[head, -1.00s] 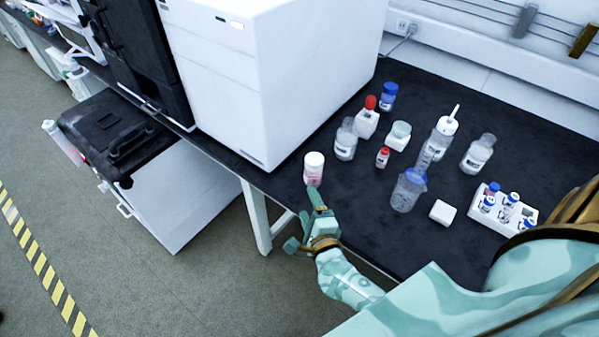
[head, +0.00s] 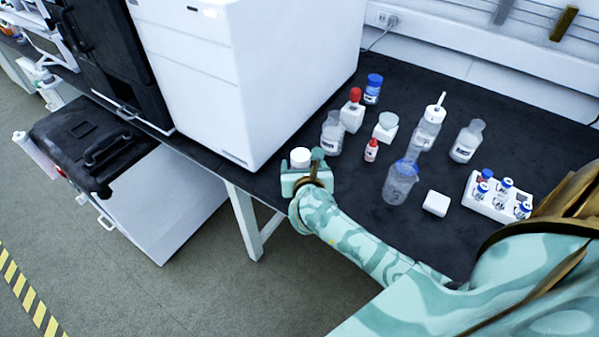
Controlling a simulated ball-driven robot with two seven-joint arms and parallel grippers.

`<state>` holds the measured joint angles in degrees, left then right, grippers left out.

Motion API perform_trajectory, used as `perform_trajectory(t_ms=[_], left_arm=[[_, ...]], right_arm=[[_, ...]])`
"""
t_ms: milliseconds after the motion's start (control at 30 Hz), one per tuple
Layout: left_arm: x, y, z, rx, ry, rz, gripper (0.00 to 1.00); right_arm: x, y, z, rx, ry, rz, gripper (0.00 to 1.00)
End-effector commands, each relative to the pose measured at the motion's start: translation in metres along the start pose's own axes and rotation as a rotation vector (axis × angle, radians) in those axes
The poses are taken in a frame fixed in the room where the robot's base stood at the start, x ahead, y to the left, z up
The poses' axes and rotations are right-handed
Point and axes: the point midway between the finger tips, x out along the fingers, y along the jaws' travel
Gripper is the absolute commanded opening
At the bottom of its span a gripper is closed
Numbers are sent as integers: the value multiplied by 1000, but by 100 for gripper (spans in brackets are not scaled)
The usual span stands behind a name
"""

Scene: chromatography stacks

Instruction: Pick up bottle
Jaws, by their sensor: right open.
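A small white-capped bottle (head: 300,156) stands near the front edge of the black bench, close to the white instrument. Only its cap and upper part show; my right gripper hides its lower body. My right gripper (head: 302,170) is open, with its fingers on either side of the bottle. I cannot tell whether the fingers touch it. My left gripper is not in view.
The white instrument (head: 265,70) stands left of the bottle. Bare bench (head: 335,200) lies between.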

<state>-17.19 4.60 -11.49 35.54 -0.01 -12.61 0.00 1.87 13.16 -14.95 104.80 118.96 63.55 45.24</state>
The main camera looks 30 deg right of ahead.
Motion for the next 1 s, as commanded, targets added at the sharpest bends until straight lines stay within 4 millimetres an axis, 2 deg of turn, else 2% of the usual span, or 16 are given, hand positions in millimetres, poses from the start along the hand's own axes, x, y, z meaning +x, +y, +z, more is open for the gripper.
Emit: perform_trajectory(t_ms=[33,267,500,800,1000], left_arm=[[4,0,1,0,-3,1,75],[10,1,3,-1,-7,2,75],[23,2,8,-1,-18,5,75],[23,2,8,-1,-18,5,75],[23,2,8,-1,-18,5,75]], right_arm=[[9,0,-2,-1,0,0,71],[29,0,-2,-3,0,0,71],[67,2,-3,-5,0,0,71],[72,2,-1,-3,0,1,71],[72,2,-1,-3,0,1,19]])
